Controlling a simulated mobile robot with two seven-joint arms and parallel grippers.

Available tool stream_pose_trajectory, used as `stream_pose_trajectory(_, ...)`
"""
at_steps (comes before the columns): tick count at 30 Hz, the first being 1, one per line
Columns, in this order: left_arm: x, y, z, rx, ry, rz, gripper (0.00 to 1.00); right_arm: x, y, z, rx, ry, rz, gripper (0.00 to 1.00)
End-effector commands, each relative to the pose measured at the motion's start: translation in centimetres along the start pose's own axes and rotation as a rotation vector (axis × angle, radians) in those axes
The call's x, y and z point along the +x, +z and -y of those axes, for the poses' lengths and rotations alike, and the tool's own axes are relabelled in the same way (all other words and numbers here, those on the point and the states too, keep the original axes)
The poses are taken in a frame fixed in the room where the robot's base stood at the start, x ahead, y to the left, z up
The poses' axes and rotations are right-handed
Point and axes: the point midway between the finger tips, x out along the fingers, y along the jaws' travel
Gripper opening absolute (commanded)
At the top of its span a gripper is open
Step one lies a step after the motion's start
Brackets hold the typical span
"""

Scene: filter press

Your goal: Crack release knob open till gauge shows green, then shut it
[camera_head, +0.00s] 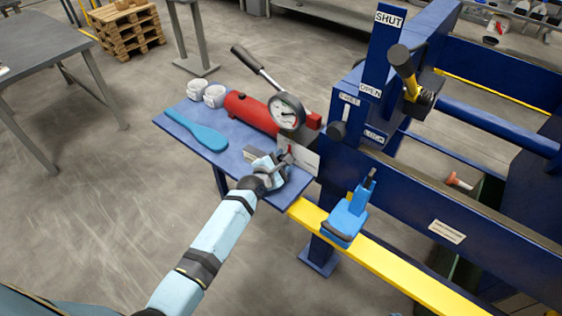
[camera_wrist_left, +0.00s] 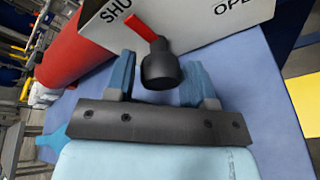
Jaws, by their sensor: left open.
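The release knob (camera_wrist_left: 160,68) is a black round knob with a red pointer (camera_wrist_left: 140,27) angled up and left toward SHUT on the white plate (camera_wrist_left: 190,22). In the wrist view, my left gripper (camera_wrist_left: 160,82) is open, one blue finger on each side of the knob, with gaps showing. In the head view, my left gripper (camera_head: 268,168) is over the blue bench beside the white plate (camera_head: 306,157) and mostly hides the knob. The gauge (camera_head: 287,112) is a round white dial on the red pump cylinder (camera_head: 248,112); its reading is too small to tell. My right gripper is not in view.
A black pump handle (camera_head: 250,60) rises behind. The blue press frame (camera_head: 420,180), with levers and a yellow rail (camera_head: 385,268), stands right. Open floor lies left.

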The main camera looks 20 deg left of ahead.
Motion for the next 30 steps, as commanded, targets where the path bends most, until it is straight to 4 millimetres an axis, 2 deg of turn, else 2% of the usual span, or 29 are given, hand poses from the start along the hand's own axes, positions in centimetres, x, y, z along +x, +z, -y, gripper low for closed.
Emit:
stream_pose_trajectory(2, 0.0, 0.0, 0.0, 0.000, 0.000, 0.000, 0.50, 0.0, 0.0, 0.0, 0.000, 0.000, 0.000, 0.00)
stream_pose_trajectory(3, 0.0, 0.0, 0.0, 0.000, 0.000, 0.000, 0.45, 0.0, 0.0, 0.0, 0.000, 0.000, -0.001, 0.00)
stream_pose_trajectory(7, 0.0, 0.0, 0.0, 0.000, 0.000, 0.000, 0.16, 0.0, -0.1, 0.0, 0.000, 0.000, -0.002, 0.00)
stream_pose_trajectory(11, -0.1, 0.0, 0.0, 0.009, 0.002, -0.002, 0.16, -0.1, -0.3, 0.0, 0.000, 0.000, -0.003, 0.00)
stream_pose_trajectory(21, -0.1, 0.0, 0.1, 0.179, 0.049, -0.024, 0.16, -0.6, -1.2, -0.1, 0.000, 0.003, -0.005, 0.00)
stream_pose_trajectory(29, -0.1, -0.1, 0.1, 0.185, 0.050, -0.024, 0.16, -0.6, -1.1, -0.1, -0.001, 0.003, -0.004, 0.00)
stream_pose_trajectory(30, -0.1, -0.1, 0.1, 0.185, 0.050, -0.024, 0.44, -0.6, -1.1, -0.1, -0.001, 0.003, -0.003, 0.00)
